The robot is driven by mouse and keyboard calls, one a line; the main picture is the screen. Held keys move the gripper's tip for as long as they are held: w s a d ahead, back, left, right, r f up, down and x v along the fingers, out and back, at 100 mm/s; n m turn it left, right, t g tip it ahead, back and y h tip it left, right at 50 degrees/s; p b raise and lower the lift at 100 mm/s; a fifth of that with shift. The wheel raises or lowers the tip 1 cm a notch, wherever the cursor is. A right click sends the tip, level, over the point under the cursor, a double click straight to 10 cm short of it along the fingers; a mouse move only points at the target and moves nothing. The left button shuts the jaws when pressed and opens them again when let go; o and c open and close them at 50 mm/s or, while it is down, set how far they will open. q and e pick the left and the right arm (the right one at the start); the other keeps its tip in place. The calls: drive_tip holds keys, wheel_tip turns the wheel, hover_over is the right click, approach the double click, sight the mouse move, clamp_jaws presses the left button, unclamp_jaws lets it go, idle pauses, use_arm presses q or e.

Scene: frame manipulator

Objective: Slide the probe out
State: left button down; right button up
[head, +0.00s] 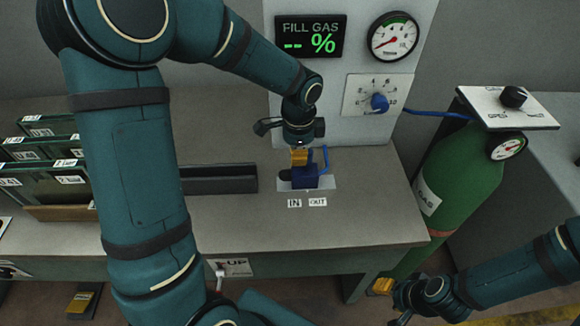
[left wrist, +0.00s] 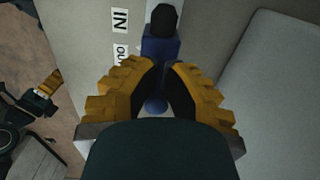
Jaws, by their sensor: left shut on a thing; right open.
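A blue block with a black round end (head: 305,178) sits on a white plate (head: 326,184) on the bench, above the IN and OUT labels. It also shows in the left wrist view (left wrist: 160,46). My left gripper (head: 299,157) comes down on the block from above, yellow fingers shut on the probe at the block. In the left wrist view, the fingers close around a blue rounded piece (left wrist: 156,105), which I take as the probe; its far end is hidden. My right gripper (head: 382,287) is open, low at the right, in front of the bench and away from the probe.
A blue hose (head: 436,113) runs to a green gas cylinder (head: 456,165) at the right. Framed panels in a rack (head: 62,214) stand at the left.

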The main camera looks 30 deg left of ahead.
use_arm(q)
drive_tip(key=shift+w+d, duration=0.35)
drive_tip(key=shift+d, duration=0.2)
drive_tip(key=shift+s+a, duration=0.35)
drive_tip(key=shift+a, duration=0.2)
drive_tip(key=shift+s+a, duration=0.3)
drive_tip(key=shift+a, duration=0.25)
drive_tip(key=s+d+r+p, duration=0.2)
drive_tip(key=d+r+p, duration=0.1)
drive_tip(key=r+p, duration=0.3)
wheel_tip(320, 180, up, 2)
drive_tip(key=shift+s, duration=0.4)
